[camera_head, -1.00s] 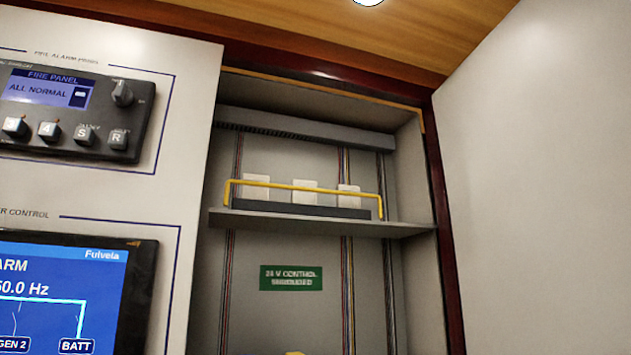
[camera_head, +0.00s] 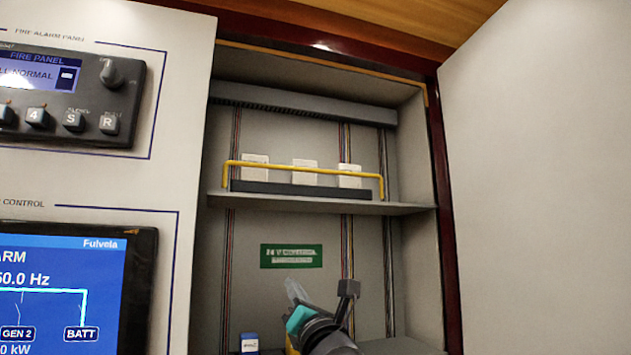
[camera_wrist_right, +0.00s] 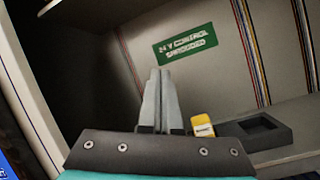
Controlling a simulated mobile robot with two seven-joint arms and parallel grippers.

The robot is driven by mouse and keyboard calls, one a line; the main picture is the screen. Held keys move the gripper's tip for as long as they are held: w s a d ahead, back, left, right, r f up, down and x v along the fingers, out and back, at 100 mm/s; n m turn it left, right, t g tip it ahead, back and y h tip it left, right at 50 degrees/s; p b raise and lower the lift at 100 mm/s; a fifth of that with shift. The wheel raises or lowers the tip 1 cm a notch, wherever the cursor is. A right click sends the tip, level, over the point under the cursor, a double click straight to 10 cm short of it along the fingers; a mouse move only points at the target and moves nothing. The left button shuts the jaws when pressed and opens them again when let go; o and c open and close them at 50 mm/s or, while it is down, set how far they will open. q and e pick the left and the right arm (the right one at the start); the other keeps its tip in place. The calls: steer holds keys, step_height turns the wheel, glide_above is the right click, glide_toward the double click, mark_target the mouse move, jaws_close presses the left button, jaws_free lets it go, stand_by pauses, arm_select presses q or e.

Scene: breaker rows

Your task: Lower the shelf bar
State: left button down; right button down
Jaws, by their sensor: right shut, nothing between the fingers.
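The yellow shelf bar (camera_head: 305,170) runs across the front of the upper shelf (camera_head: 320,203) in the open cabinet, in the head view. It stands raised, in front of several white blocks. My right gripper (camera_head: 292,288) is below the shelf, in front of the cabinet's back wall near the green sign (camera_head: 291,256). Its fingers (camera_wrist_right: 160,85) are shut with nothing between them, pointing up and apart from the bar. The bar is not visible in the right wrist view; a corner of the shelf (camera_wrist_right: 48,7) shows at upper left there. My left gripper is not in view.
White blocks (camera_head: 304,171) sit on a dark base behind the bar. Cables run down the back wall. A small yellow-and-white box (camera_wrist_right: 202,125) and a dark tray (camera_wrist_right: 252,130) are lower in the cabinet. The fire panel (camera_head: 65,95) and a blue screen (camera_head: 60,290) are at left.

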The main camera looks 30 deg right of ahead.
mark_target(316, 198)
steer(key=s+d+r+n+t, duration=0.1)
steer(key=s+d+r+n, duration=0.1)
steer(key=r, duration=0.5)
steer(key=s+d+r+n+t+h, duration=0.1)
steer(key=s+d+r+n+t, duration=0.1)
steer(key=r, duration=0.5)
steer(key=shift+s+r+n, duration=0.4)
steer(key=shift+s+n, duration=0.1)
steer(key=shift+n, duration=0.1)
steer(key=shift+d, duration=0.1)
steer(key=shift+p+x, duration=2.15)
steer(key=shift+x, duration=2.85)
steer(key=shift+s, duration=0.1)
